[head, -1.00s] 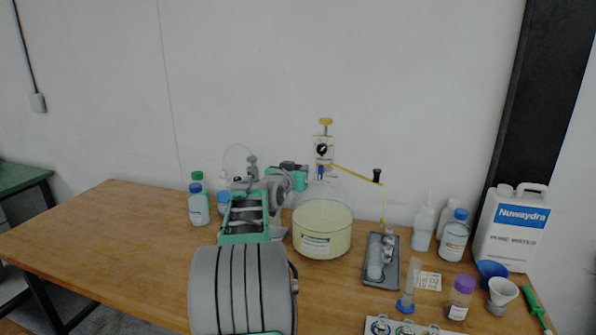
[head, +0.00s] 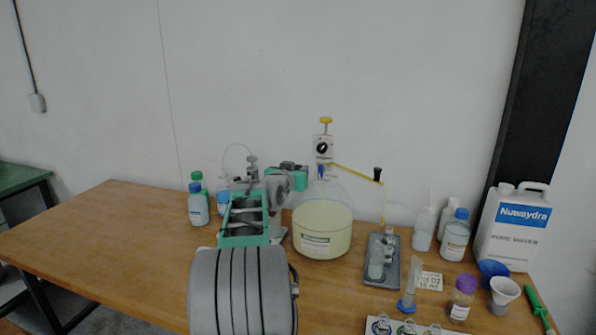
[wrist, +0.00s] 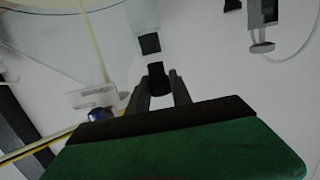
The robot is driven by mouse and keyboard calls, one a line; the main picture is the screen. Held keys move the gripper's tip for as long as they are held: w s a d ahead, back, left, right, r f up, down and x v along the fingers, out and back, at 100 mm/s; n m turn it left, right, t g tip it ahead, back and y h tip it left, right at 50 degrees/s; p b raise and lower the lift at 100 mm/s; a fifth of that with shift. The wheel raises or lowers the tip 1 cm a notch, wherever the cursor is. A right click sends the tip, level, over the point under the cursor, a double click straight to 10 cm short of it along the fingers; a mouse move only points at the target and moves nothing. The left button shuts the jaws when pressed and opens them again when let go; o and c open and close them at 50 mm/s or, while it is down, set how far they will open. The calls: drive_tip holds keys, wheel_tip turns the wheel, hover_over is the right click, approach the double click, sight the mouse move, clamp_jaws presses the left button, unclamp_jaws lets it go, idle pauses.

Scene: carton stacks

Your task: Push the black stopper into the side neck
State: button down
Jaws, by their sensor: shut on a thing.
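In the wrist view my gripper (wrist: 158,80) is shut on the black stopper (wrist: 157,70), a small dark piece between the two grey fingertips. A separate dark square (wrist: 150,43) shows just beyond it; I cannot tell whether it belongs to the side neck. The clear glass flask (wrist: 70,35) is at the upper left of that view. In the head view the flask (head: 322,232) holds pale yellow liquid and stands on the table behind my arm. My wrist is at the left of its top; the fingertips and side neck cannot be made out there.
A dispenser head (head: 323,148) with a yellow arm sits above the flask. A grey tray (head: 391,282) with glassware is right of it. Bottles (head: 198,207) stand left, and a white jug (head: 516,225) is far right. The table's left part (head: 95,230) is clear.

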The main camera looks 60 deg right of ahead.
drive_tip(key=shift+f+b, duration=1.65)
drive_tip(key=shift+f, duration=0.05)
drive_tip(key=c, duration=1.5)
unclamp_jaws()
drive_tip(key=o, duration=0.4)
drive_tip(key=shift+f, duration=0.25)
drive_tip(key=shift+s+a+f, duration=0.1)
drive_tip(key=shift+s+f, duration=0.05)
drive_tip(key=shift+f, duration=0.05)
drive_tip(key=shift+a, duration=0.3)
drive_tip(key=a, duration=0.2)
drive_tip(key=a+r+b, duration=0.1)
drive_tip(key=a, duration=0.1)
drive_tip(key=a+r, duration=0.1)
drive_tip(key=a, duration=0.2)
drive_tip(key=shift+s+r, duration=0.15)
drive_tip(key=shift+s, duration=0.15)
drive_tip(key=shift+r, duration=0.1)
